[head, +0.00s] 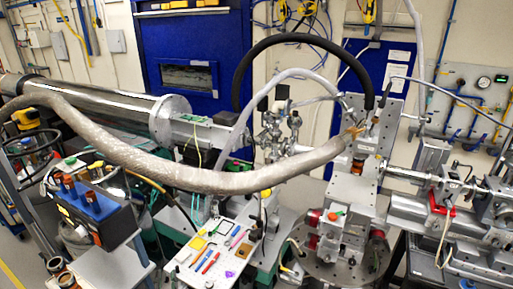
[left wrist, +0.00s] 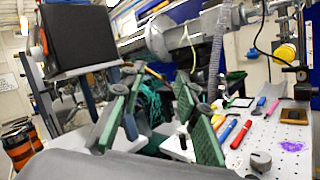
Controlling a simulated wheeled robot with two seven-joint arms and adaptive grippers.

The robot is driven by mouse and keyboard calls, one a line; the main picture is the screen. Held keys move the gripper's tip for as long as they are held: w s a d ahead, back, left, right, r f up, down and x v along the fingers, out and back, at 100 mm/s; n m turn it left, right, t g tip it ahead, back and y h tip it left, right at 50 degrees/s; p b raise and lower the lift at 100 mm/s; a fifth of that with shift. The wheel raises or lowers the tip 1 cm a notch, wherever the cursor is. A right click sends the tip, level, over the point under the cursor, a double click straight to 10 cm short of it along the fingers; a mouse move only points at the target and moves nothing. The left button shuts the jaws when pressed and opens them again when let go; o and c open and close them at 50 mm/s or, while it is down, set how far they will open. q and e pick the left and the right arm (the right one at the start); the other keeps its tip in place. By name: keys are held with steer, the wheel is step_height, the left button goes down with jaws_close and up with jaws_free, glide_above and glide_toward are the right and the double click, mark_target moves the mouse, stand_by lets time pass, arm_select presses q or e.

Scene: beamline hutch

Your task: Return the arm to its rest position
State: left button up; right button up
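My left gripper (left wrist: 158,100) shows in the left wrist view with its green-padded fingers well apart. Nothing is held between them. Behind the gap are dark green hoses or cables and part of the bench equipment. In the head view I cannot clearly make out the left gripper among the clutter at the lower edge. In the left wrist view the fingers are to the left of a white perforated board and below a dark box. I cannot tell whether they touch anything. My right gripper is not seen in either view.
The white board (head: 186,264) carries several coloured tools, including a red one (left wrist: 240,134). The dark box (left wrist: 78,40) stands on a pale shelf at the upper left.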

arm_select(q)
steer(key=s+d+m+h, duration=0.5)
steer(key=d+m+h, duration=0.55)
steer(key=m, duration=0.65)
steer(key=s+d+f+m+g+h, duration=0.25)
steer(key=s+f+m+g, duration=0.3)
steer(key=f+m, duration=0.3)
steer(key=s+a+f+m+g+y, duration=0.4)
steer(key=s+a+f+m+g, duration=0.25)
steer(key=s+f, duration=0.35)
steer(key=s+a+f+m+g+y, duration=0.15)
steer(key=s+a+g+y, duration=0.35)
steer(key=s+a, duration=0.7)
steer(key=s+d+f+g+h, duration=0.1)
steer(key=d+f, duration=0.1)
steer(key=f, duration=1.2)
steer(key=s+d+f, duration=0.1)
steer(key=s+f, duration=0.1)
steer(key=f, duration=1.2)
steer(key=s+f+m+g, duration=0.1)
steer(key=s+f, duration=1.8)
steer(key=shift+s+f, duration=0.25)
steer(key=shift+s, duration=0.05)
